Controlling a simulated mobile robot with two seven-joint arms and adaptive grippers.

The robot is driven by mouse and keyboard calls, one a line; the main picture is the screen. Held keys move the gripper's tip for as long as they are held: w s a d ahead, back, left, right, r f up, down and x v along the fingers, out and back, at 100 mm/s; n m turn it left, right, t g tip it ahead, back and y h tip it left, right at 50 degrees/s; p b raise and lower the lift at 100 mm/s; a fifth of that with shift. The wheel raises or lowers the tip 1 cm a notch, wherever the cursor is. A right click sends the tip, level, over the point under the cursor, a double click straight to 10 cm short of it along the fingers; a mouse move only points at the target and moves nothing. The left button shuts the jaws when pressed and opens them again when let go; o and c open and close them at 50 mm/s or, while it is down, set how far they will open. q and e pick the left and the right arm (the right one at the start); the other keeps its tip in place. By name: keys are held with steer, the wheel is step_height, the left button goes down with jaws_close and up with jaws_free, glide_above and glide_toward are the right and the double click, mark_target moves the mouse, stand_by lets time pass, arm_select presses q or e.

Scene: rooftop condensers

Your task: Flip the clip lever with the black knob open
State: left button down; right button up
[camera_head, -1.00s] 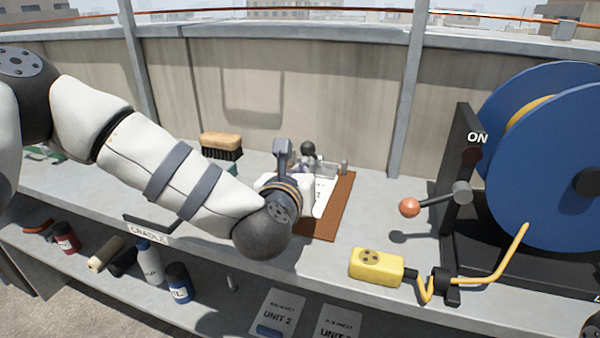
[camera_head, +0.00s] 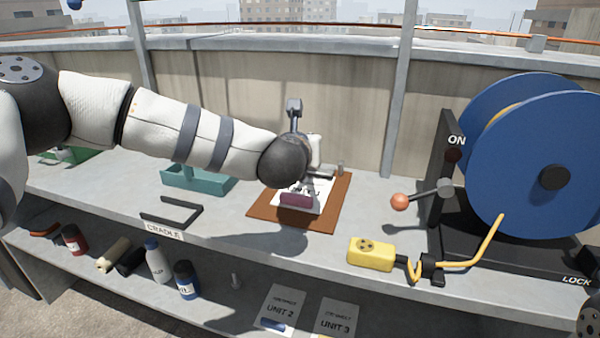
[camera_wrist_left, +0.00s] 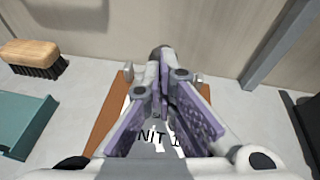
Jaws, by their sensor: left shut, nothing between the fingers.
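The brown clipboard (camera_head: 335,205) lies on the counter with a white paper marked UNIT 1 (camera_wrist_left: 150,138). Its grey metal clip (camera_head: 322,172) is at the far edge, partly hidden by my left arm in the head view. In the left wrist view the black knob (camera_wrist_left: 160,52) shows just beyond the fingertips, partly covered by them. My left gripper (camera_wrist_left: 164,76) is shut and empty over the clip end of the board. I cannot tell whether it touches the knob or how the lever is tilted.
A brush (camera_wrist_left: 34,56) and a teal tray (camera_head: 208,185) are left of the board. A blue cable reel (camera_head: 520,150), an orange-knobbed lever (camera_head: 400,202) and a yellow box (camera_head: 370,254) are to the right. A wall (camera_head: 350,120) stands behind.

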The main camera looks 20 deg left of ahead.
arm_select(q)
steer(key=w+r, duration=0.1)
steer(key=w, duration=0.1)
steer(key=w+r, duration=0.1)
steer(key=w, duration=0.1)
steer(key=shift+r, duration=0.3)
steer(key=shift+w+d+r, duration=0.1)
steer(key=shift+w+r, duration=0.15)
steer(key=shift+w, duration=0.35)
steer(key=shift+w+d+r, duration=0.1)
steer(key=shift+w+r, duration=0.1)
steer(key=shift+w, duration=0.35)
arm_select(e)
steer(key=shift+w+f, duration=0.1)
steer(key=shift+w, duration=0.3)
arm_select(q)
steer(key=shift+a+r, duration=0.1)
